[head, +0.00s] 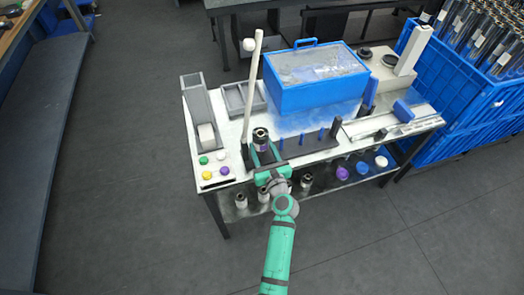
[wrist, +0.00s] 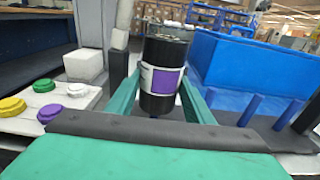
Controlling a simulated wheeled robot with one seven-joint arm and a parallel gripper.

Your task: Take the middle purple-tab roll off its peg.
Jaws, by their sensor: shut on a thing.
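My gripper (head: 264,152) is shut on a dark roll (head: 261,136) with a purple tab, at the left end of the dark peg rail on the table. In the wrist view the roll (wrist: 163,75) stands upright between my green fingers (wrist: 160,95), with a white and purple label facing me. A small bit of something dark blue shows under its bottom. I cannot tell whether the roll still sits around a peg. Several bare blue pegs (head: 301,138) stand in a row to its right.
A blue bin (head: 315,92) stands behind the pegs. A pale upright post (head: 252,85) rises close behind the roll on the left. Green, white, yellow and purple buttons (head: 224,170) lie left. Several rolls and coloured discs (head: 342,173) are on the lower shelf.

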